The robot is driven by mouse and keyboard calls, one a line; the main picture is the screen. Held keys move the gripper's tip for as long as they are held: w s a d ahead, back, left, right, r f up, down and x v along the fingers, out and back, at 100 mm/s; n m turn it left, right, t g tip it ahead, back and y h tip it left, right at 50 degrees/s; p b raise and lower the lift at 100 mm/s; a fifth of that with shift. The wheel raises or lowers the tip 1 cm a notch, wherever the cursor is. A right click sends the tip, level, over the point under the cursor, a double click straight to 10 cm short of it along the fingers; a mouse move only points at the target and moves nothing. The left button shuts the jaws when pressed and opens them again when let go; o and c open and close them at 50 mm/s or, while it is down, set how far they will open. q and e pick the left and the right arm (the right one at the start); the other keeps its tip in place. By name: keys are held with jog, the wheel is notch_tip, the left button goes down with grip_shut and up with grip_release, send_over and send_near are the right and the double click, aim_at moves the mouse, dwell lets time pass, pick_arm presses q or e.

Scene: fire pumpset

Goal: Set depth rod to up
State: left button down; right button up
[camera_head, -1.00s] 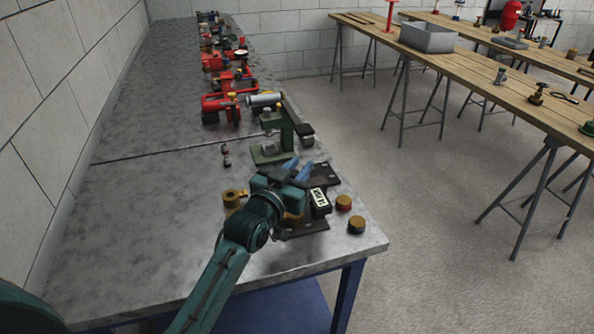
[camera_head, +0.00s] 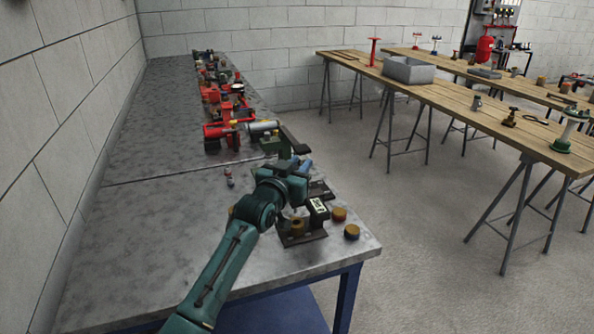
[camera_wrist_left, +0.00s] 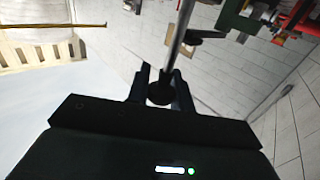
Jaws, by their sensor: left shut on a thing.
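A slim metal rod (camera_wrist_left: 181,35) with a dark round knob (camera_wrist_left: 159,93) at its end shows in the left wrist view; I take it for the depth rod. My left gripper (camera_wrist_left: 160,82) is shut on the knob, one finger on each side. In the head view my left gripper (camera_head: 298,166) is above the grey bench, in front of the green stand (camera_head: 272,145), and hides much of it. The rod and knob cannot be made out there. My right gripper is not in view.
On the grey bench (camera_head: 150,230), a dark fixture (camera_head: 302,239) and two brass-coloured caps (camera_head: 339,214) lie near the right edge. Red pump parts (camera_head: 213,131) line the bench farther back. The bench's left side is clear. A wooden trestle table (camera_head: 450,100) stands across the floor.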

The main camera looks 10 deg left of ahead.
pick_arm(q)
jog(key=shift+r, duration=0.4)
jog(key=c, duration=1.5)
grip_release()
jog(key=shift+c, duration=0.2)
jog(key=shift+o, duration=1.4)
jog(key=shift+f, duration=0.15)
jog(key=shift+s+a+f, duration=0.1)
jog(key=shift+s, duration=0.45)
jog(key=s+a+b, duration=0.1)
jog(key=s+a, duration=0.1)
jog(key=s, duration=0.9)
jog(key=shift+s+a, duration=0.15)
jog(key=shift+s, duration=0.25)
